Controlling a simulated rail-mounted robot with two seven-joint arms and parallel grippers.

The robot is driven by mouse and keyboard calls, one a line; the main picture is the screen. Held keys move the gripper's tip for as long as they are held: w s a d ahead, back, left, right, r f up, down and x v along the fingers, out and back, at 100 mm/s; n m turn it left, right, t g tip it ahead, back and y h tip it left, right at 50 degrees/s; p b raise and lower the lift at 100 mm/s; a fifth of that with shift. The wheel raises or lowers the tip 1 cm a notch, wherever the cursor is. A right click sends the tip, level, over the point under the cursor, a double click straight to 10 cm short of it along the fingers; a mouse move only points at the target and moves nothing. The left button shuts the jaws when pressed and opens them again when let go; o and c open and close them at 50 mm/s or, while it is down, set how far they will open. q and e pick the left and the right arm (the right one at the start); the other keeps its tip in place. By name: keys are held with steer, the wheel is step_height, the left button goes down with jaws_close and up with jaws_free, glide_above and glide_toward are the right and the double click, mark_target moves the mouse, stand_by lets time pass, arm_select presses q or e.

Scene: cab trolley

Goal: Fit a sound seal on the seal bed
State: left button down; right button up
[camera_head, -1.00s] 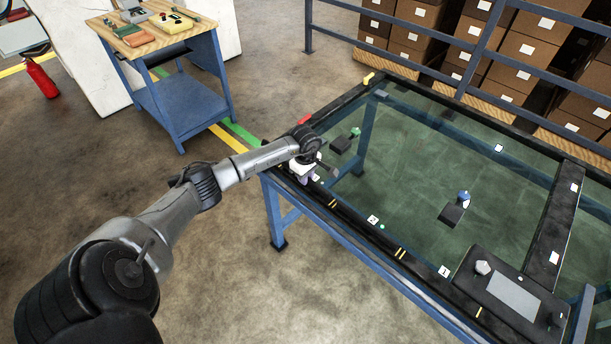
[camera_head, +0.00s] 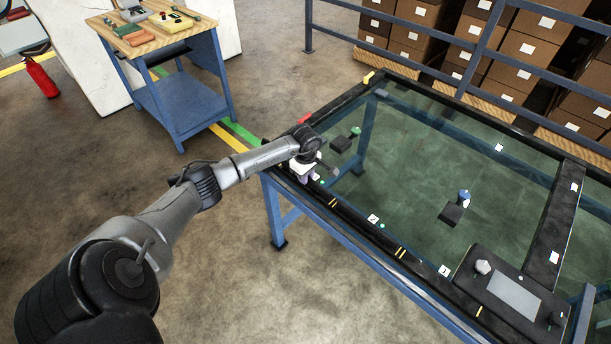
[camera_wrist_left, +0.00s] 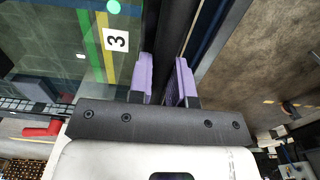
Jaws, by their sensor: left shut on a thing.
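My left gripper (camera_head: 306,176) is at the near-left edge of the glass-topped frame, over its black edge strip (camera_head: 345,209). In the left wrist view its purple fingers (camera_wrist_left: 166,78) are shut on a long black strip (camera_wrist_left: 176,28), which runs away between them. I take this strip to be the seal or its bed; I cannot tell which. A white label "3" (camera_wrist_left: 116,40) and a green dot (camera_wrist_left: 113,7) lie beside it. The head view hides the fingertips' contact behind the wrist. My right gripper is in neither view.
A blue trolley (camera_head: 184,100) with a wooden top holds several small items. On the glass stand a block with a blue knob (camera_head: 453,212) and one with a green knob (camera_head: 341,144). A dark panel (camera_head: 508,300) is at lower right. Blue rails (camera_head: 440,68) and boxes stand behind.

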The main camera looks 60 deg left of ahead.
arm_select(q)
steer(key=c, duration=1)
jaws_free()
steer(key=shift+o, duration=0.2)
step_height(320, 180, up, 14)
steer(key=p, duration=0.1)
steer(key=shift+f, duration=0.1)
